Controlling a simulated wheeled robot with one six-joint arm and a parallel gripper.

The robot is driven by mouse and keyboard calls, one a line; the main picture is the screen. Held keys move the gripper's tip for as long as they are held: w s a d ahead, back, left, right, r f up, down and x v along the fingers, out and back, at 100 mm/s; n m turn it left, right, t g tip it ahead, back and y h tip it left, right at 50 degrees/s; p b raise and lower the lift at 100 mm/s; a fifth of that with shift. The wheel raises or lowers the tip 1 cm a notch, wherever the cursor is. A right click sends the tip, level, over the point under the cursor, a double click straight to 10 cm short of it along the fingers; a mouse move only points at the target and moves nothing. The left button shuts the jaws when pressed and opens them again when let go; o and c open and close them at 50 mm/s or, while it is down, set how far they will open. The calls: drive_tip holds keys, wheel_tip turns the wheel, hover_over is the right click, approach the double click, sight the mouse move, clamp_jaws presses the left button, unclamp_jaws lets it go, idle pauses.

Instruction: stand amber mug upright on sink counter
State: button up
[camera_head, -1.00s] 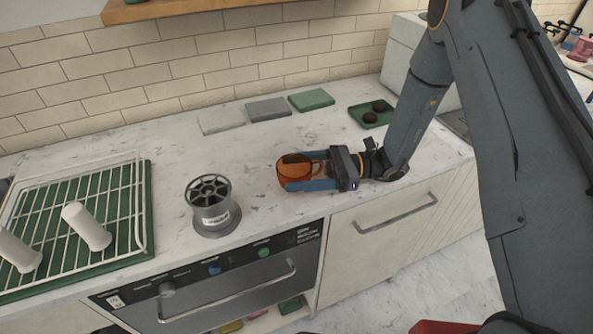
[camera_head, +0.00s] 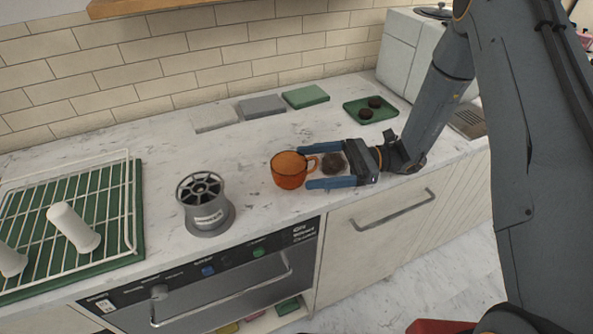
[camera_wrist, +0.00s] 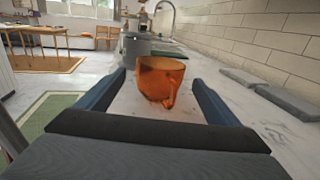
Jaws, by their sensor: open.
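The amber mug (camera_head: 288,180) stands upright on the pale marble counter (camera_head: 255,215), its handle toward my gripper. In the wrist view the mug (camera_wrist: 160,78) stands ahead, between the lines of the two fingers. My gripper (camera_head: 306,168) is open and low over the counter, just right of the mug. Its blue fingertips are near the handle and do not grip it. A dark round patch (camera_head: 333,163) shows between the fingers; I cannot tell if it is an object.
A grey ribbed holder (camera_head: 208,210) stands left of the mug. A wire rack (camera_head: 125,215) with white cups is further left. Flat blocks (camera_head: 262,106) and a green tray (camera_head: 384,116) with dark round items lie behind. A faucet (camera_wrist: 160,6) shows far ahead in the wrist view.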

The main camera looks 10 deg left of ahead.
drive_tip(key=b+v, duration=0.1)
drive_tip(key=v, duration=0.5)
drive_tip(key=shift+d+b, duration=0.2)
drive_tip(key=shift+b, duration=0.2)
